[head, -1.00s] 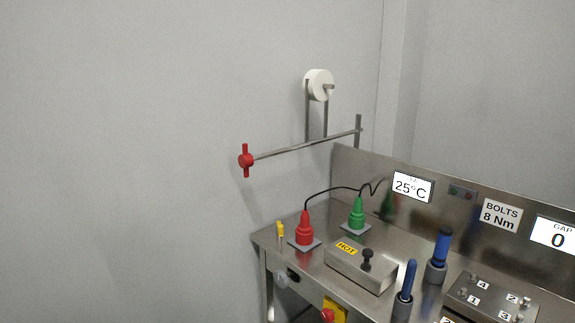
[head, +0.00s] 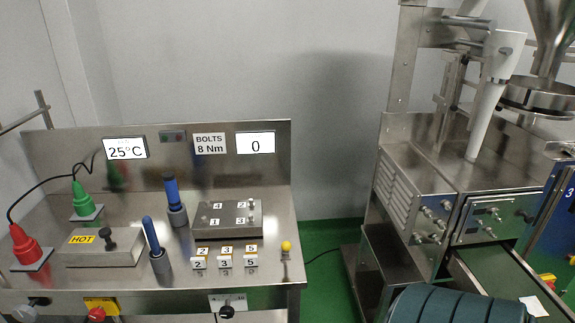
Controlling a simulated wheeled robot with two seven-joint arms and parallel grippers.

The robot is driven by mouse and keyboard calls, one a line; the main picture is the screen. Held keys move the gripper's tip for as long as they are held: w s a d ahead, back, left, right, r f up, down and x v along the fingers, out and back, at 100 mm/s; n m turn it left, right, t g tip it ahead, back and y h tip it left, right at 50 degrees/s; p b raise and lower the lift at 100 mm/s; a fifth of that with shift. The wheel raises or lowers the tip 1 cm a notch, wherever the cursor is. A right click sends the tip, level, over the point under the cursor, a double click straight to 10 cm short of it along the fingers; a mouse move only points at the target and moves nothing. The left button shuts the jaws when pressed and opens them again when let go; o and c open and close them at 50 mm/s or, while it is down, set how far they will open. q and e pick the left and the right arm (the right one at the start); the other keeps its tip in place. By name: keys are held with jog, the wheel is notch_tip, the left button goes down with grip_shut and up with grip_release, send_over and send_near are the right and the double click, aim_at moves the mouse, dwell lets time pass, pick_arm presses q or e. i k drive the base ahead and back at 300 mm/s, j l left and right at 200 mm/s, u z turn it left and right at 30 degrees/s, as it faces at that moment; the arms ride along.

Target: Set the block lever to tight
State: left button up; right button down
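The metal block (head: 226,217) with numbered bolts 1 to 4 sits on the steel bench (head: 130,205), below the gap display (head: 255,143) reading 0. A black knob (head: 227,312) on a white plate (head: 229,299) is on the bench front below the block; the plate's marks are too small to read. A small yellow-tipped lever (head: 286,247) stands upright near the bench's right edge. I cannot tell for sure which of these is the block lever, and no "tight" mark is legible. Neither of my grippers is in view.
Numbered tags (head: 225,256) lie before the block. Two blue-handled tools (head: 174,195) stand in holders. A hot plate (head: 101,245) and red (head: 24,246) and green (head: 83,201) plugs are on the left. A packing machine (head: 450,190) stands right, across green floor (head: 320,238).

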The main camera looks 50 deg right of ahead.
aim_at(286, 246)
jog(key=z, duration=1.6)
